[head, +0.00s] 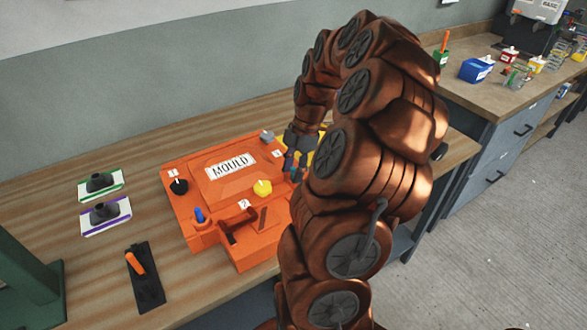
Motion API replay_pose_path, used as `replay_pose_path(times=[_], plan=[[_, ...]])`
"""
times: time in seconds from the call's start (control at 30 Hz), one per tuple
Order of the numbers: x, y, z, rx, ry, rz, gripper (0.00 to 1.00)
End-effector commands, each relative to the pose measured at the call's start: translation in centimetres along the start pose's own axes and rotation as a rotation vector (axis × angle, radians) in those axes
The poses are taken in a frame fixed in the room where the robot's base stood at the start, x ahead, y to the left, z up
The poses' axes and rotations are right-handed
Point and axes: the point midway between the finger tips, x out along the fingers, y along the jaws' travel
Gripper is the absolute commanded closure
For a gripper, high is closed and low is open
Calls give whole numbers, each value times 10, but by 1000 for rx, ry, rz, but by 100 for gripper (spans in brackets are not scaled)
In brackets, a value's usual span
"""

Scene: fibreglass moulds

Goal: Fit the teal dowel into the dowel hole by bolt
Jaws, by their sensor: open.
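The orange mould (215,150) lies on the wooden bench, with a white "MOULD" label on its top. A blue peg (199,215) stands upright at its front left corner. A black knob (178,186), a yellow knob (262,187) and a grey knob (267,135) sit at other places on it, near small white tags. My gripper (293,168) is low at the mould's right edge and open. Something bluish shows at its fingers, too small to tell whether it is the teal dowel. My arm hides the mould's right end, and I cannot make out the dowel hole.
Two label cards with dark pieces, green-edged (117,186) and purple-edged (122,226), lie left of the mould. A black plate (152,285) with an orange handle lies in front of them. A yellow object (320,149) is partly hidden behind my gripper. The bench's back left is clear.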

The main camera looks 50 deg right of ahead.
Motion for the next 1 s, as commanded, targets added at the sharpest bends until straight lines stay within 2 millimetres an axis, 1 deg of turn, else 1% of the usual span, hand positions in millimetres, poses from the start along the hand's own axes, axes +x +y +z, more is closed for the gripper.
replay_pose_path(times=[0.27, 0.37, 0.7, 1.0], plan=[[-8, 1, 0, -1, -2, 4, 60], [-19, 1, 0, -2, -2, 2, 60], [-66, 1, 0, 0, -2, 3, 60], [-100, 1, 0, 0, -1, 1, 60]])
